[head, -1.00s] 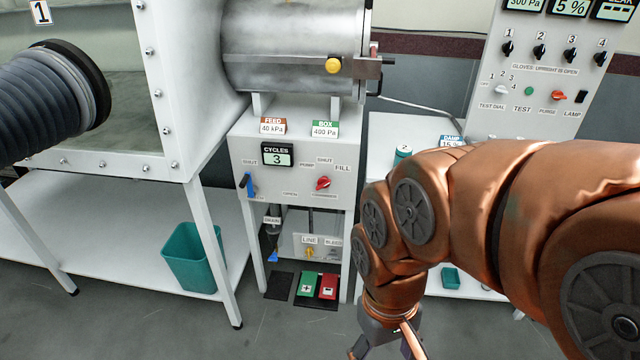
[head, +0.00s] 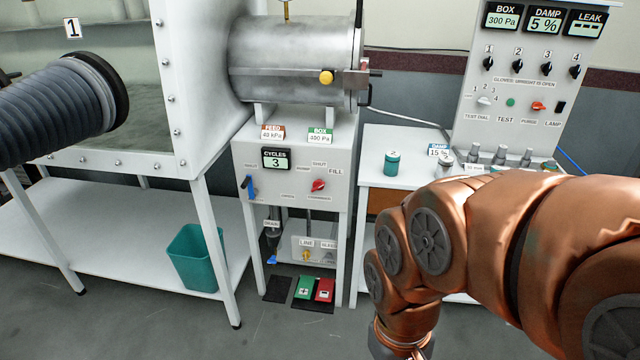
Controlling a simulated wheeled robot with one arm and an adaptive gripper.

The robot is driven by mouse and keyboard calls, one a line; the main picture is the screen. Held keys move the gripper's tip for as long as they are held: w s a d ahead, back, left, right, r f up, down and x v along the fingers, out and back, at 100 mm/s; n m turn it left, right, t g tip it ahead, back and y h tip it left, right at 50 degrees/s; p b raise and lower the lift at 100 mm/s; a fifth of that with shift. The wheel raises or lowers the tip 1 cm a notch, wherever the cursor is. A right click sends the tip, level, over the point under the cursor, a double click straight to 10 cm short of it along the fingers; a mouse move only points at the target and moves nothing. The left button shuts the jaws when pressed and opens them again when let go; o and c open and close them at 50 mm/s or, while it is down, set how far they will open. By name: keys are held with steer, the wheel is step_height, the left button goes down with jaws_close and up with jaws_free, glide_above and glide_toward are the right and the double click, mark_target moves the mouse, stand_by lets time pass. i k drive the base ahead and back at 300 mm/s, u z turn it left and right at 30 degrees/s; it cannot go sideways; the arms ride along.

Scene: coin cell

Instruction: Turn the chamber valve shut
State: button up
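The chamber valve appears to be the red knob (head: 318,185) on the white panel (head: 290,205) under the metal cylinder. Labels reading PUMP, SHUT and FILL stand around it, with a small label below, now too blurred to read. The knob looks tilted up to the right; I cannot tell its exact setting. My gripper (head: 400,353) is at the bottom edge, well below and right of the knob and apart from it. Its fingers are cut off by the frame, so I cannot see whether it is open.
A blue lever (head: 248,188) is left of the knob, under a cycles display (head: 276,158) reading 3. The metal cylinder (head: 290,60) is above. Green (head: 305,288) and red (head: 325,290) pedals lie on the floor. A side table (head: 385,145) holds a teal canister (head: 392,163).

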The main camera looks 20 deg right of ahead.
mark_target(318, 184)
steer(key=i, duration=0.4)
steer(key=u, duration=1.45)
